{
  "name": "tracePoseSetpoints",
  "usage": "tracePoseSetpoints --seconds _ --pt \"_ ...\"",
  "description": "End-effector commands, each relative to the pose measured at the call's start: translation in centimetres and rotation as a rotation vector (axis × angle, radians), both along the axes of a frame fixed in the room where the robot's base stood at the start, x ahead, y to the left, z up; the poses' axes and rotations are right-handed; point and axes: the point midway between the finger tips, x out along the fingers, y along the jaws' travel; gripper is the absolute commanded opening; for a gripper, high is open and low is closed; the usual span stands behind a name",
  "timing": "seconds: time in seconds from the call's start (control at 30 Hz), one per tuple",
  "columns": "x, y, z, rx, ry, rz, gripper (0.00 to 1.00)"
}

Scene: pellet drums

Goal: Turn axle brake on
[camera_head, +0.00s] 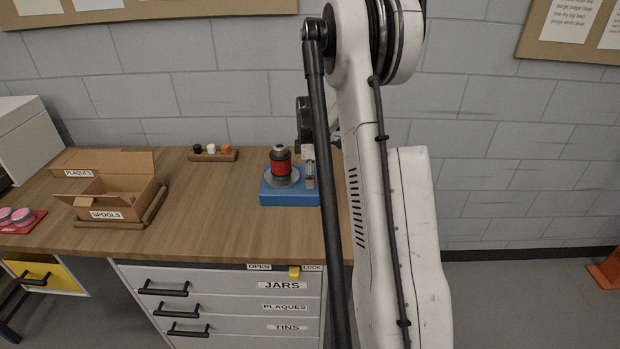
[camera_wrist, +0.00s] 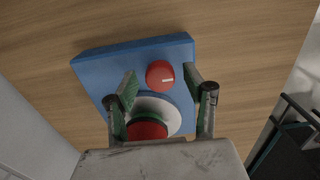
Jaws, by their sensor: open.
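A blue base (camera_head: 285,198) stands on the wooden bench; it also shows in the wrist view (camera_wrist: 103,72). It carries a grey disc (camera_wrist: 168,112) with a red spool (camera_head: 281,173), seen from above in the wrist view (camera_wrist: 146,130). A round red knob (camera_wrist: 160,74) with a short white mark sits on the base beside the disc; I take it as the brake knob. My gripper (camera_wrist: 159,76) is open over the base, its fingertips on either side of the knob with gaps. In the head view my gripper (camera_head: 309,168) partly hides the base's right side.
A cardboard box labelled SPOOLS (camera_head: 112,197) stands left on the bench. A small holder with black, white and orange pieces (camera_head: 212,155) lies at the back. Pink discs on a red mat (camera_head: 18,218) lie far left. Labelled drawers (camera_head: 230,300) are below. Bench between box and base is clear.

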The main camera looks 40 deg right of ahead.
Motion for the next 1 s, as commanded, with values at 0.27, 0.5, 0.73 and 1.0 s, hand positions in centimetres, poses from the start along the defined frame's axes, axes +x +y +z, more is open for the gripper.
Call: tracePoseSetpoints --seconds 0.27,0.5,0.73,1.0 --pt "-0.01 0.01 -1.21 0.0 0.0 0.0 0.47" --pt "-0.01 0.01 -1.2 0.0 0.0 0.0 0.4" --pt "-0.01 0.01 -1.18 0.0 0.0 0.0 0.1" --pt "-0.01 0.01 -1.23 0.0 0.0 -0.016 0.02"
